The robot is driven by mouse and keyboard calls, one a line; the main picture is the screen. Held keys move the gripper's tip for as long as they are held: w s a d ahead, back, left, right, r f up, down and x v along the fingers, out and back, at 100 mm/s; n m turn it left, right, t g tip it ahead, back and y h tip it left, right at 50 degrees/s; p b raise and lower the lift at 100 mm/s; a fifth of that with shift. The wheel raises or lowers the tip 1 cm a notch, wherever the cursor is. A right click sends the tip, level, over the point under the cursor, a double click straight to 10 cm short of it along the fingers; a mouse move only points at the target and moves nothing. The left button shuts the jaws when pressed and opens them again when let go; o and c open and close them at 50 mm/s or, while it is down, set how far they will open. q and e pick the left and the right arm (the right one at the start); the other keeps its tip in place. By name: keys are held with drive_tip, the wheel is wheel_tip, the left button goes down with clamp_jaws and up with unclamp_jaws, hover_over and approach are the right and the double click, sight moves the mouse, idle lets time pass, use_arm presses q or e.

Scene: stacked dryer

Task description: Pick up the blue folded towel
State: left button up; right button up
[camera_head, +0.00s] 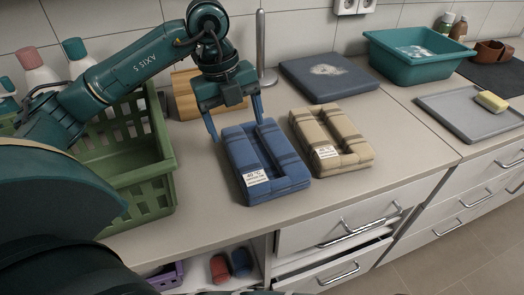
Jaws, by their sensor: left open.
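The blue folded towel (241,158) lies flat on the counter in the middle of the view, with darker stripes and a white label at its near end. My left gripper (236,124) is open, pointing down over the far end of the blue towel. Its left finger is beside the towel's far left corner, and its right finger is over or near the far right part. I cannot tell whether either finger touches the towel. A beige folded towel (318,132) with a white label lies just right of the blue one. My right gripper is not in view.
A green basket (150,165) stands close on the left. Behind are a wooden block (184,95), an upright metal post (262,50) and a dark blue flat pad (328,77). A teal basin (415,55) and grey tray (468,115) are at right. The counter's front strip is clear.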

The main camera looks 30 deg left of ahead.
sight(243, 154)
use_arm(q)
drive_tip(key=f, duration=0.3)
drive_tip(key=shift+w+d+f, duration=0.15)
drive_tip(key=shift+d+f, duration=0.15)
drive_tip(key=shift+w+f+p, duration=0.15)
drive_tip(key=shift+f+p, duration=0.25)
drive_tip(key=shift+f, duration=2.35)
drive_tip(key=shift+c, duration=0.2)
drive_tip(key=shift+r, duration=0.1)
drive_tip(key=c, duration=1.2)
